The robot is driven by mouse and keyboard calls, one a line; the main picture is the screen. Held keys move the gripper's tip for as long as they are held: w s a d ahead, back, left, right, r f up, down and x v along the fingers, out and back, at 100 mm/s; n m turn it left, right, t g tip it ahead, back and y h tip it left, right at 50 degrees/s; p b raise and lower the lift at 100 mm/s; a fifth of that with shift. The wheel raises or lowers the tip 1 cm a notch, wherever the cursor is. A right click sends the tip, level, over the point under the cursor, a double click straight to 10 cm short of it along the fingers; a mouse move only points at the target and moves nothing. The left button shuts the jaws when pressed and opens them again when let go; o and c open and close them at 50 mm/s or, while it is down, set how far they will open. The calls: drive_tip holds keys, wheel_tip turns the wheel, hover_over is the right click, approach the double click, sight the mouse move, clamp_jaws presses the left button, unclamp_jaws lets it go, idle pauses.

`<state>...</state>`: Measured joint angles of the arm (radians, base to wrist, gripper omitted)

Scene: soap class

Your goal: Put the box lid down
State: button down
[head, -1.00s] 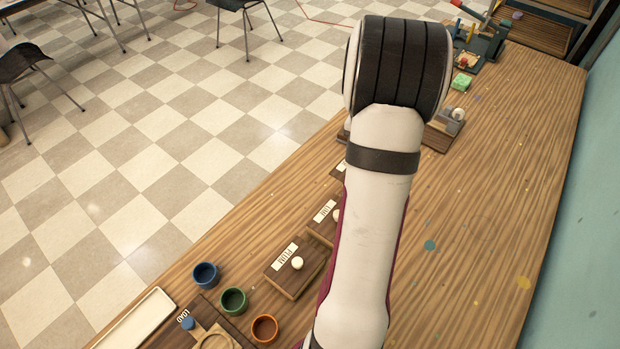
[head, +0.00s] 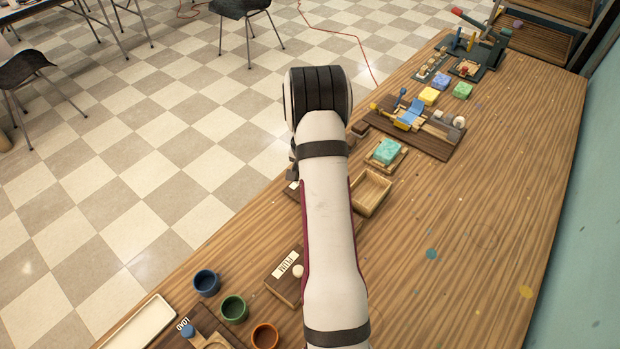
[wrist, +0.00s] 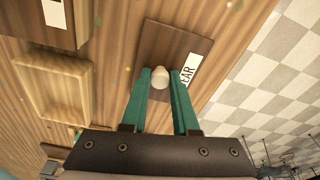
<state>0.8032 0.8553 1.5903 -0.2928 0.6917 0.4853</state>
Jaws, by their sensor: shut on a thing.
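In the wrist view, my gripper (wrist: 161,80) has its two green fingers on either side of the pale round knob of a box lid (wrist: 160,42). It is shut on that knob. The lid is a dark brown board with a white label, of which "EAR" is readable. I cannot tell whether the lid touches the table or hangs above it. An open, empty pale wooden box (wrist: 62,92) lies left of the lid. It also shows in the head view (head: 371,194), right of my arm, which hides most of the gripper and lid there.
In the head view, a lid labelled PLUM (head: 281,285) lies left of my arm. Blue (head: 206,284), green (head: 234,309) and orange (head: 265,337) cups stand near the front. A turquoise soap (head: 387,151) sits on a small tray beyond the box. The table's right side is clear.

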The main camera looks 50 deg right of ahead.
drive_tip(key=shift+f, duration=0.1)
drive_tip(key=c, duration=0.7)
unclamp_jaws()
wheel_tip(320, 180, up, 12)
drive_tip(key=a, duration=0.1)
drive_tip(key=s+a+r+n+y, duration=0.15)
drive_tip(key=a+r, duration=0.25)
drive_tip(key=a, duration=0.4)
drive_tip(key=w+a+r+n+h, duration=0.15)
drive_tip(key=a+r, duration=0.25)
drive_tip(key=a, duration=0.5)
drive_tip(key=s+a+n+y, duration=0.1)
drive_tip(key=s+a+n, duration=0.1)
drive_tip(key=s+a, duration=0.4)
drive_tip(key=s+a+n+y, duration=0.1)
drive_tip(key=s+a+n, duration=0.1)
drive_tip(key=s+a, duration=0.4)
drive_tip(key=s+a+n+y, duration=0.1)
drive_tip(key=s+a+n, duration=0.2)
drive_tip(key=s+a, duration=0.4)
drive_tip(key=shift+a+r, duration=0.25)
drive_tip(key=shift+a, duration=0.45)
